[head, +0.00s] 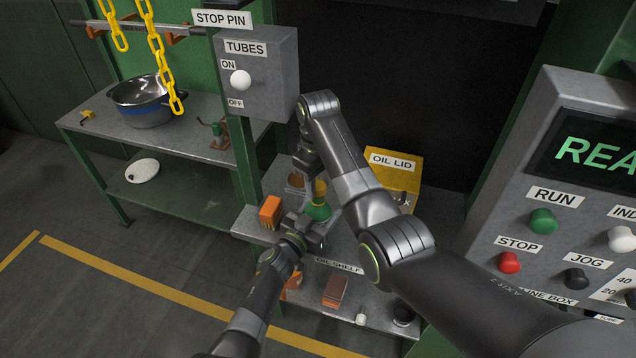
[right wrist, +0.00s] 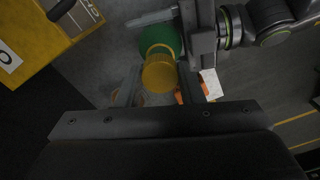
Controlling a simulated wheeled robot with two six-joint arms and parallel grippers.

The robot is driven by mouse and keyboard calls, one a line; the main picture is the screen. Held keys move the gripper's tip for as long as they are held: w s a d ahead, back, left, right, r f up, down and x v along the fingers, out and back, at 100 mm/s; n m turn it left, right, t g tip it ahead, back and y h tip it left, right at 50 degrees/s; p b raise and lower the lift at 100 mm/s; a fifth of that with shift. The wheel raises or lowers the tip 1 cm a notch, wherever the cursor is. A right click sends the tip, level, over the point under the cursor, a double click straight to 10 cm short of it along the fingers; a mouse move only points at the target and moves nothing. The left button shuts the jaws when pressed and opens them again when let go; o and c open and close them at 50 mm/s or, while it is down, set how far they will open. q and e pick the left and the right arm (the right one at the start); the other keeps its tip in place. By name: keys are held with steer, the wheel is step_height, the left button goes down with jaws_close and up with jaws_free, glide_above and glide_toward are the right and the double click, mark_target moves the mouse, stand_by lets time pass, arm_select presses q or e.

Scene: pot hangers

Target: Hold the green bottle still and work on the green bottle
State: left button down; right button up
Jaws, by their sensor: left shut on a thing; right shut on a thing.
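The green bottle (head: 318,211) stands upright on the upper shelf, with a yellow cap (head: 320,187) on top. My left gripper (head: 312,222) is shut on the bottle's body from the front. My right gripper (head: 311,178) comes down from above and is shut on the cap. In the right wrist view the ribbed yellow cap (right wrist: 158,74) sits between the right fingers, with the green body (right wrist: 162,36) behind it beside the left gripper (right wrist: 196,38). The arms hide much of the bottle.
An orange block (head: 270,211) stands left of the bottle on the shelf (head: 247,224). The yellow OIL LID box (head: 398,167) is behind right. The lower OIL SHELF (head: 378,318) holds small items. A control panel (head: 560,170) stands right; a bench (head: 185,135) with a pot (head: 143,100) is left.

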mark_target(318, 185)
steer(key=shift+r, duration=2.05)
arm_select(q)
steer(key=shift+c, duration=1.6)
jaws_free()
